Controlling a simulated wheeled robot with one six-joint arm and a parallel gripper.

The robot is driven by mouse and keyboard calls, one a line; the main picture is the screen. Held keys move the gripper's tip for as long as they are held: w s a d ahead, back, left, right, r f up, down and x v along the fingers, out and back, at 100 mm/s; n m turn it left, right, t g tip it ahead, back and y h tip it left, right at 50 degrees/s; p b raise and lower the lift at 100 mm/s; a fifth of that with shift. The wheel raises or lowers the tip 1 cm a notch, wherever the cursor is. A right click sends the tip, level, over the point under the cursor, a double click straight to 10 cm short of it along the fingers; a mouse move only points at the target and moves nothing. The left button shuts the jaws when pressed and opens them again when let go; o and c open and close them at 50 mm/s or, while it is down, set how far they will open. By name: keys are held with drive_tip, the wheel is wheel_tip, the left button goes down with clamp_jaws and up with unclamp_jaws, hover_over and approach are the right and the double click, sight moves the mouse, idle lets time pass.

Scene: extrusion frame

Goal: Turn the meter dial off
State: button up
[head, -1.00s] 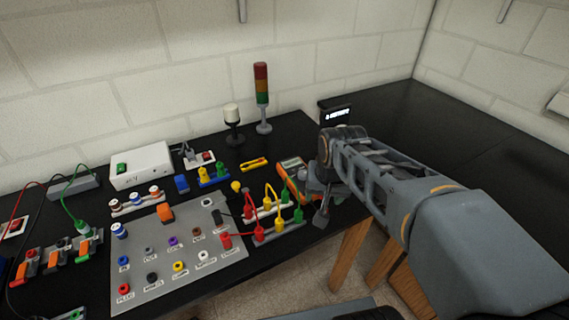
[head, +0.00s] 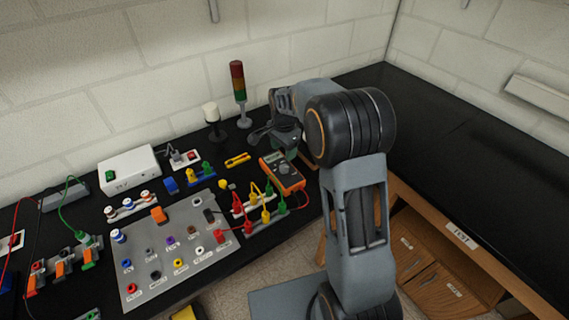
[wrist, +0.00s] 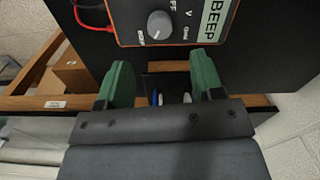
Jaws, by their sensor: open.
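The orange and grey meter (head: 283,173) lies on the black bench just right of the coloured plugs. In the wrist view the meter (wrist: 128,10) shows at the top, with its round grey dial (wrist: 160,24) and labels around it; a "BEEP" label is to the right of the dial. My gripper (wrist: 160,80) is open, its two green fingers apart and nothing between them. The dial appears beyond the fingertips, roughly centred between them and apart from them. In the head view my gripper (head: 265,135) is beyond the meter, partly hidden by my wrist.
Red, yellow and green plugs with leads (head: 262,207) stand just left of the meter. A stack light (head: 238,90) and a white-topped lamp (head: 211,115) stand behind, near the wall. The right bench (head: 460,130) is clear.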

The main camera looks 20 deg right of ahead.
sight(284, 167)
wheel_tip(284, 167, down, 8)
drive_tip(key=shift+f+p, duration=0.15)
drive_tip(key=shift+p, duration=0.55)
drive_tip(key=shift+c, duration=0.3)
drive_tip(key=c, duration=0.7)
drive_tip(key=shift+d, duration=0.15)
drive_tip(key=shift+c, duration=0.9)
